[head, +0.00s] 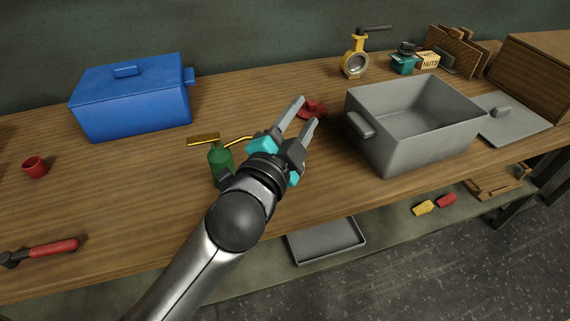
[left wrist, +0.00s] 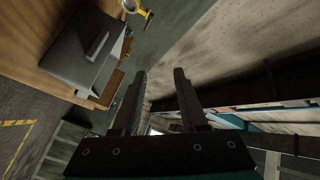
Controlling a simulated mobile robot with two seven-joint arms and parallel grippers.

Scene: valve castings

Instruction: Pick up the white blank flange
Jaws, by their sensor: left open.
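I see no white blank flange in either view. My left gripper (head: 307,110) is open and empty above the bench in the head view, its fingers pointing away toward the back. In the left wrist view its two fingers (left wrist: 160,75) stand apart with nothing between them. A red part (head: 312,108) lies on the bench just beyond the fingertips and is partly covered by them. The inside of the blue lidded box (head: 130,105) is hidden. The near part of the open grey bin's (head: 385,148) inside is hidden by its wall. My right gripper is not in view.
A green oil can (head: 220,160) stands close beside my left wrist. A yellow valve (head: 355,64) stands at the back. A grey lid (head: 512,122) lies right of the bin. A red cup (head: 35,167) and red-handled tool (head: 50,250) are at left.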

